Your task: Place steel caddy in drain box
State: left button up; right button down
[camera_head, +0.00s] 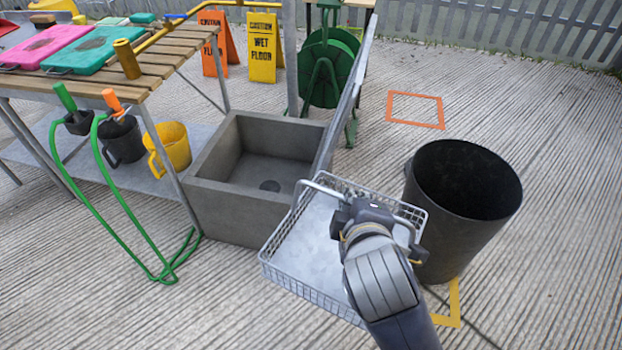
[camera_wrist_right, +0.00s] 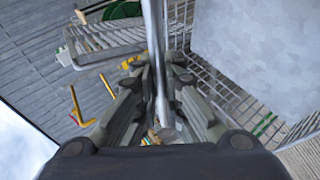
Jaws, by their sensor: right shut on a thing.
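The steel caddy (camera_head: 300,246) is a shallow wire basket with a flat grey floor and a raised bar handle. In the head view it hangs at the lower middle, in front of the drain box. My right gripper (camera_head: 375,212) is shut on its handle; in the right wrist view the gripper (camera_wrist_right: 160,95) closes around the handle bar (camera_wrist_right: 155,40), with the caddy's floor (camera_wrist_right: 255,45) at the upper right. The drain box (camera_head: 235,212) is a grey square basin with an empty floor and a round drain, left of and beyond the caddy. My left gripper is not in view.
A dark bin (camera_head: 460,200) stands close right of the caddy. A grey post (camera_head: 345,90) rises by the basin's right side. A green hose reel (camera_head: 328,65) stands behind.

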aim_at(270, 188)
jog(key=i+j+u, duration=0.5)
jog(key=i, duration=0.2)
jog(key=i+j+z, duration=0.15)
jog(key=i, duration=0.95)
